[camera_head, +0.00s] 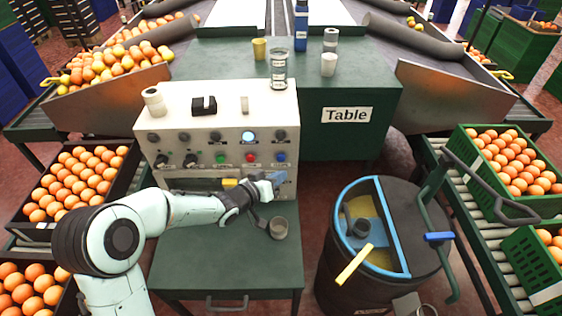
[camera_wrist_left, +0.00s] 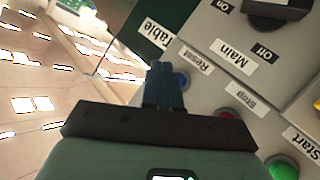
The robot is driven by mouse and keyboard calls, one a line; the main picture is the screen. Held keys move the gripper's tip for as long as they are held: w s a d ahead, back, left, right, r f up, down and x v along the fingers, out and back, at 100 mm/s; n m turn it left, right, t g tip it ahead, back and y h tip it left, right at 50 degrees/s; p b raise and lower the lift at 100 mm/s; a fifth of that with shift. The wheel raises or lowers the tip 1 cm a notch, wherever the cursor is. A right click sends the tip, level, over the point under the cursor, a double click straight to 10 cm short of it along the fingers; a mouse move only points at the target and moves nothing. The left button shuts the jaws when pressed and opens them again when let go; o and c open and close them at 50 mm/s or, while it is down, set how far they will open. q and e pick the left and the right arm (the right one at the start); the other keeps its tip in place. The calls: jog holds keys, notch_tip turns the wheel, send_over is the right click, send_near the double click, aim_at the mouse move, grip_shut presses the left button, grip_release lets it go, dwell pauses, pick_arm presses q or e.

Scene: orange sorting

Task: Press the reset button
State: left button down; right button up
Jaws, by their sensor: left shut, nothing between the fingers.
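The blue reset button (camera_head: 281,156) is at the right end of the lower row on the grey control panel (camera_head: 225,119). It also shows in the left wrist view (camera_wrist_left: 182,79), beside a "Reset" label and partly hidden behind my fingers. My left gripper (camera_head: 274,181) is in front of the panel's lower right part, a little below the button in the head view. Its dark blue fingers are shut and empty, and they point toward the panel in the left wrist view (camera_wrist_left: 161,75). I cannot tell whether the fingertips touch the button. My right gripper is not in view.
The red stop button (camera_head: 251,157) and green start button (camera_head: 221,158) sit left of the reset button. A large dark drum (camera_head: 330,262) stands to the right.

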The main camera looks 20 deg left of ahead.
pick_arm(q)
jog(key=shift+s+d+b, duration=0.15)
jog(key=shift+s+d, duration=0.1)
jog(key=shift+s, duration=0.25)
jog(key=shift+s+d+b, duration=0.15)
jog(key=shift+s+d, duration=0.1)
jog(key=shift+s, duration=0.25)
